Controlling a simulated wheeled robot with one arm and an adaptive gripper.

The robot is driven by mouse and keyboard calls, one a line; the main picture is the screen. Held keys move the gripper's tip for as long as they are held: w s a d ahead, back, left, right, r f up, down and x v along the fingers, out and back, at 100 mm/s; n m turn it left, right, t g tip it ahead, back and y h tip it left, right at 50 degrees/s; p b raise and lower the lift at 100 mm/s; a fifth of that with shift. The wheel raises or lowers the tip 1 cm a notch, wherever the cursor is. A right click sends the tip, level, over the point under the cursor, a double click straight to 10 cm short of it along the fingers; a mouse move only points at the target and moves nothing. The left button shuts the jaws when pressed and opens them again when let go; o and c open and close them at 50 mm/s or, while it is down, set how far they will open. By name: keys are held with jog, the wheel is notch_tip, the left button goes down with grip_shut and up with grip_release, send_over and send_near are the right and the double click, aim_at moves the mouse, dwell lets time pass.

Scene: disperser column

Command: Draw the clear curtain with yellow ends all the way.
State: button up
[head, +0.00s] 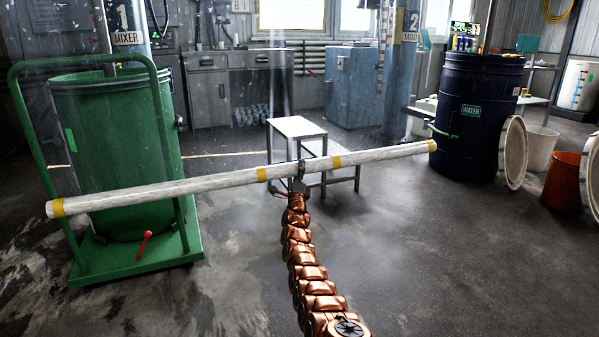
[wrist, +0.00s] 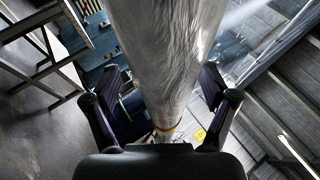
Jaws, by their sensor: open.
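A long, pale, tube-like roll (head: 200,183) with a wrinkled clear skin and yellow bands runs across the head view, rising to the right. I take it as the clear curtain. It has a yellow band at its left end (head: 57,207), one at its right end (head: 432,146), and two near the middle. My gripper (head: 299,184) is at its middle, between the two inner bands. In the wrist view the roll (wrist: 168,50) passes between the fingers of my gripper (wrist: 160,88), which are spread. I cannot tell whether they touch it.
A green bin on a green cart (head: 180,255) stands behind the roll's left part. A dark blue water drum (head: 470,125) stands near its right end. A small white-topped step table (head: 297,127) is behind my gripper. The floor in front is clear.

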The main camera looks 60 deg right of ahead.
jog(key=shift+s+a, duration=0.1)
jog(key=shift+s+a+f, duration=0.3)
jog(key=shift+f, duration=0.15)
jog(key=shift+s+a, duration=0.2)
jog(key=shift+a, duration=0.2)
jog(key=v, duration=0.9)
jog(key=shift+a+f, duration=0.3)
jog(key=shift+s, duration=0.15)
dwell(0.5)
